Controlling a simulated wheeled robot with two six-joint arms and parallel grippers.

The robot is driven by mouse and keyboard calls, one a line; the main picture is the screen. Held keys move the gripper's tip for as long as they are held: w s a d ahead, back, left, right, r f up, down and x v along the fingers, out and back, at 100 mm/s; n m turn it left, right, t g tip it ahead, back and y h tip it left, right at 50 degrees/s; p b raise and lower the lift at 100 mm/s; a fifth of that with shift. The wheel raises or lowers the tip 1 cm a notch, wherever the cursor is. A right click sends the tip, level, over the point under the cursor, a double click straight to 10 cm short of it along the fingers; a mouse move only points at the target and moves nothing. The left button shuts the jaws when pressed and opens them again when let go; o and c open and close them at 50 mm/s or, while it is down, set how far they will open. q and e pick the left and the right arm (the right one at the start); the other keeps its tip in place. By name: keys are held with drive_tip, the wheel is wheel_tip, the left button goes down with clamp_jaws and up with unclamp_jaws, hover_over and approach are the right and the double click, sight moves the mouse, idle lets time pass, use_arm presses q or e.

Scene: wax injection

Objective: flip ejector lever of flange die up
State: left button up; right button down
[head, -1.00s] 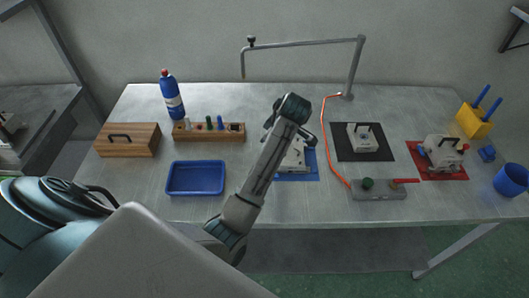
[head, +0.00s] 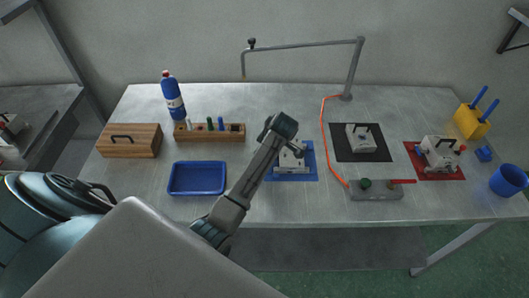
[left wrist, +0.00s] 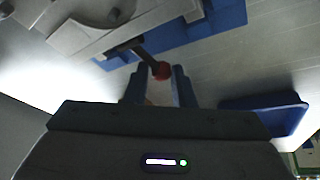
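A grey-white die (head: 292,160) lies on a blue mat (head: 305,174) in the middle of the table, partly hidden by my left arm. In the left wrist view, the die (left wrist: 85,32) fills the upper left. A dark lever (left wrist: 143,52) with a red ball knob (left wrist: 161,70) sticks out from it towards my gripper. My left gripper (left wrist: 158,72) is open, with its two blue-grey fingers on either side of the knob. I cannot tell whether either finger touches it. In the head view, my left gripper (head: 281,128) is above the die and its fingers are hard to make out. My right gripper is not in view.
Other dies stand on a black mat (head: 378,154) and a red mat (head: 451,173). A grey block with a green knob and red handle (head: 378,192) lies in front. A blue tray (head: 197,192) is left of my arm. An orange hose (head: 322,135) runs right of the blue mat.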

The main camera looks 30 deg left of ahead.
use_arm(q)
clamp_jaws()
drive_tip(key=shift+r, duration=0.1)
drive_tip(key=shift+d+r+g+y+p, duration=0.2)
drive_tip(key=shift+r+g+y+p, duration=0.15)
drive_tip(key=shift+y+p, duration=0.3)
drive_tip(key=shift+w+y, duration=0.15)
drive_tip(key=shift+y, duration=0.2)
drive_tip(key=shift+w+d+r+m+g+y, duration=0.15)
drive_tip(key=shift+d+m+g+y, duration=0.15)
drive_tip(key=shift+g+y, duration=0.35)
drive_tip(key=shift+r+y+b, duration=0.15)
drive_tip(key=shift+y+b, duration=0.15)
drive_tip(key=shift+y, duration=0.35)
drive_tip(key=shift+r+g, duration=0.2)
drive_tip(key=shift+g, duration=0.1)
